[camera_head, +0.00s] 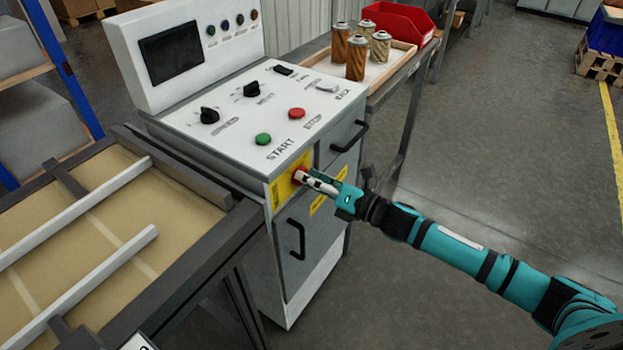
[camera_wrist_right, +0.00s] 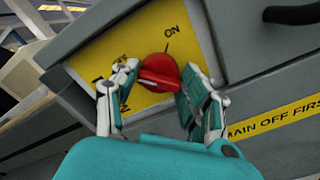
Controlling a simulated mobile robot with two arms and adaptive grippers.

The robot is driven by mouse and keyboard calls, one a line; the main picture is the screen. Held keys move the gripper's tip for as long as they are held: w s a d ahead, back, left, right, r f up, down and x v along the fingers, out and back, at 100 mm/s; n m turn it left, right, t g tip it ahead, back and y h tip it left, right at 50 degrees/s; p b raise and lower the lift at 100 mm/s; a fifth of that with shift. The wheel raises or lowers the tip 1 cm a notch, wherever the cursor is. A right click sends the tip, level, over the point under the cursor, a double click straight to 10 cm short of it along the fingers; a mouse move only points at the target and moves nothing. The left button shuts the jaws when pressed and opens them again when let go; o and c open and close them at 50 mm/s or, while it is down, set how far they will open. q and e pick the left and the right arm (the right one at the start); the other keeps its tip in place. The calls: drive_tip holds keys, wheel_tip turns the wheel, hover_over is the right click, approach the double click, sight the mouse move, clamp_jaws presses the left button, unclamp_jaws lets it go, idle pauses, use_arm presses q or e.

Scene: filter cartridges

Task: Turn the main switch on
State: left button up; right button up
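The main switch is a red rotary knob (camera_wrist_right: 158,72) on a yellow plate (camera_wrist_right: 190,42) marked ON at its upper right. In the head view its red edge (camera_head: 299,175) shows on the cabinet front below the START button. My right gripper (camera_wrist_right: 158,76) has one finger on each side of the knob, and its tips appear to press on the knob's edges. The knob's raised bar lies nearly level in the wrist view, across from finger to finger, not toward the ON mark. Part of the plate's lettering is hidden by the left-hand finger. My left gripper is not in view.
The console (camera_head: 240,122) carries a green START button (camera_head: 263,139), a red STOP button (camera_head: 296,113) and black knobs. Black door handles (camera_head: 297,240) stick out nearby. A conveyor frame (camera_head: 190,275) stands at left. A tray (camera_head: 395,66) of cartridges is behind.

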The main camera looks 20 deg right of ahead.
drive_tip(key=c, duration=0.4)
drive_tip(key=shift+m, duration=0.3)
drive_tip(key=shift+f+m+p, duration=0.15)
drive_tip(key=shift+m+p, duration=1.7)
drive_tip(key=shift+m, duration=2.5)
drive_tip(key=shift+f+m+p, duration=0.15)
drive_tip(key=shift+m+p, duration=1.7)
drive_tip(key=shift+m, duration=2.5)
